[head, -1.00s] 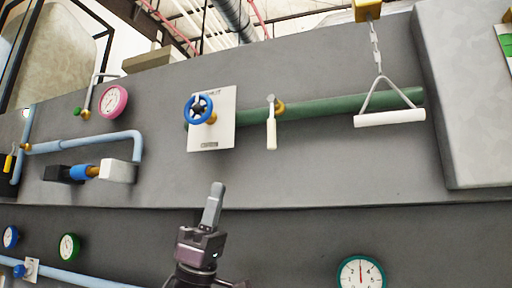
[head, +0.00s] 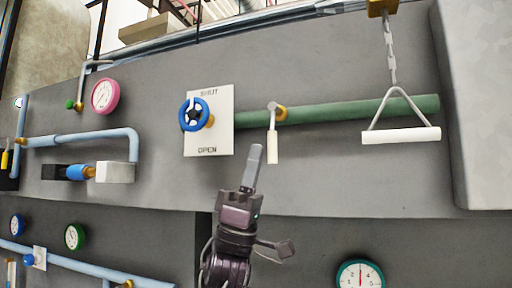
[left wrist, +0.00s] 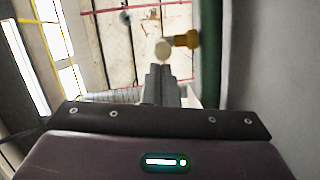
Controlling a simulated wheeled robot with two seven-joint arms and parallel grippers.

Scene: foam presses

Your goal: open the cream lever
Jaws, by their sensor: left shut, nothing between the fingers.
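The cream lever (head: 272,146) hangs straight down from a brass valve (head: 280,113) on the green pipe (head: 340,110). In the left wrist view the lever (left wrist: 162,48) shows nearly end-on, just beyond the fingertips, with the brass valve (left wrist: 187,39) to its right. My left gripper (head: 256,150) is shut and empty, pointing up, just left of the lever's lower part in the head view. Its fingers also show in the left wrist view (left wrist: 161,72). I cannot tell whether they touch the lever. My right gripper is not in view.
A blue handwheel (head: 194,114) on a white SHUT/OPEN plate (head: 222,135) is left of the lever. A white pull handle (head: 401,135) hangs on a chain to the right. A grey block (head: 480,110) juts out at far right.

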